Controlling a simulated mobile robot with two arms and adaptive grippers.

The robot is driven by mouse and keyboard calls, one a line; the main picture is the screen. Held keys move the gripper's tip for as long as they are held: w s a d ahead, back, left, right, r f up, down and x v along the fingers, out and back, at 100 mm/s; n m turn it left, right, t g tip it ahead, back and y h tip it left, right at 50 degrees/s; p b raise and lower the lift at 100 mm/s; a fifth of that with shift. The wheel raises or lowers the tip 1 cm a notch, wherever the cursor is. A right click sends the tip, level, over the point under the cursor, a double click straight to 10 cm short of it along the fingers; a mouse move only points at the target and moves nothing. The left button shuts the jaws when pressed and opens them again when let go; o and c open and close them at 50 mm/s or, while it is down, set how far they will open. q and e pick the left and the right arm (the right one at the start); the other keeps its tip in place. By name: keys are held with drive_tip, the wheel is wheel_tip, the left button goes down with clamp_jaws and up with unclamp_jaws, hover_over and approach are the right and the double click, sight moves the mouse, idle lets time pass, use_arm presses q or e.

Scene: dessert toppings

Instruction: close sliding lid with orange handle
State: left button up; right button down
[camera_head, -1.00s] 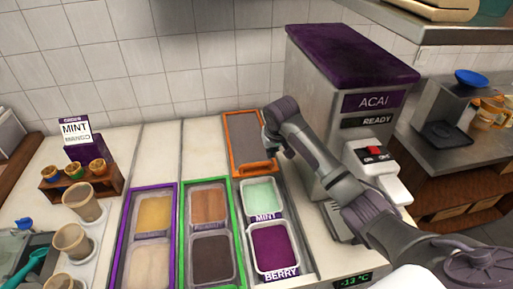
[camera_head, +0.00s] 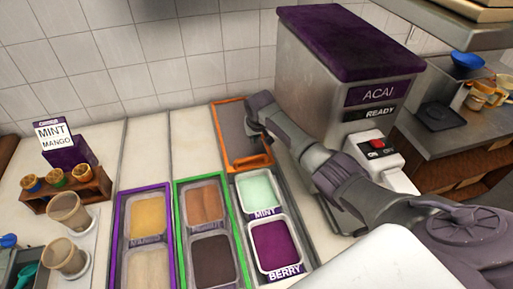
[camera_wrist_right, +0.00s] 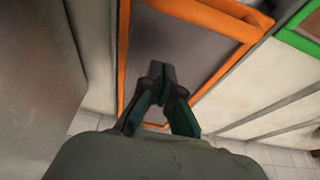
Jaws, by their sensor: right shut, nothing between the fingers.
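The sliding lid (camera_head: 229,122) is a grey panel in an orange frame, lying behind the mint tub (camera_head: 259,189) and the berry tub (camera_head: 273,247), which are both uncovered. Its orange handle (camera_head: 250,163) is at the front edge, near the mint tub. My right gripper (camera_head: 251,130) is over the panel, behind the handle. In the right wrist view, the closed fingertips (camera_wrist_right: 160,70) are over the grey panel, apart from the orange handle (camera_wrist_right: 205,14), with nothing between them. I cannot tell whether they touch the panel. My left gripper is not in view.
The acai machine (camera_head: 345,60) stands close on the right of the lid. Purple-framed (camera_head: 119,225) and green-framed (camera_head: 179,225) compartments with tubs are on the left. Cups (camera_head: 68,211), a wooden rack (camera_head: 63,192) and a mint-mango sign (camera_head: 55,134) stand further left.

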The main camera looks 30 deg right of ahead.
sight(257, 149)
drive_tip(key=shift+w+f, duration=0.2)
drive_tip(key=shift+f, duration=0.35)
drive_tip(key=s+p, duration=0.2)
drive_tip(key=shift+s+a+f+p, duration=0.15)
drive_tip(key=shift+s+a+p, duration=0.1)
drive_tip(key=shift+s+p, duration=0.05)
drive_tip(key=shift+s+a+f+p, duration=0.1)
drive_tip(key=shift+s+p, duration=0.2)
drive_tip(key=shift+s, duration=0.3)
drive_tip(key=shift+a+f, duration=0.1)
drive_tip(key=shift+f, duration=0.05)
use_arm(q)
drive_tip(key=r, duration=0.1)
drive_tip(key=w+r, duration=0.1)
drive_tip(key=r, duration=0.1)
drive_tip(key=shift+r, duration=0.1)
use_arm(e)
drive_tip(key=shift+f, duration=0.1)
